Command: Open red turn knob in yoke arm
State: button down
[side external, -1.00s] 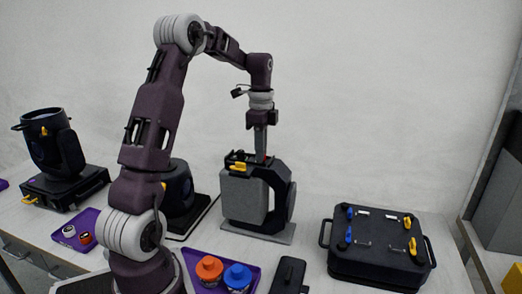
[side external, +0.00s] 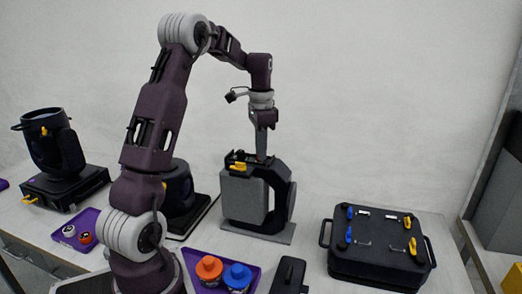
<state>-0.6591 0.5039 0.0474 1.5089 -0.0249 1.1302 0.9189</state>
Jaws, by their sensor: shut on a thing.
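The yoke arm (side external: 280,200) is the dark, angular piece on the right side of a unit with a grey block (side external: 243,198), standing upright on a flat grey plate. A yellow lever (side external: 238,167) sits on the unit's top near its front edge. My gripper (side external: 262,157) points straight down at the top of the yoke arm, with its fingertips at the top opening. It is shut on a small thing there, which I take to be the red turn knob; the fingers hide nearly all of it.
A black case (side external: 378,265) with blue and yellow latches stands at the right. A purple tray (side external: 250,272) holds an orange-capped jar (side external: 209,269) and a blue-capped jar (side external: 238,276). A dark moving-head lamp (side external: 55,150) stands at the far left. Bare table lies between the unit and the case.

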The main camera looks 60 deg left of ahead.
jog(key=n, duration=0.5)
jog(key=shift+n, duration=0.3)
jog(key=n, duration=0.5)
jog(key=shift+n, duration=0.3)
jog(key=shift+w+r, duration=0.1)
jog(key=c, duration=1.5)
grip_release()
jog(key=shift+c, duration=0.2)
notch_tip(320, 180, up, 7)
jog(key=shift+f, duration=0.2)
jog(key=shift+r, duration=0.2)
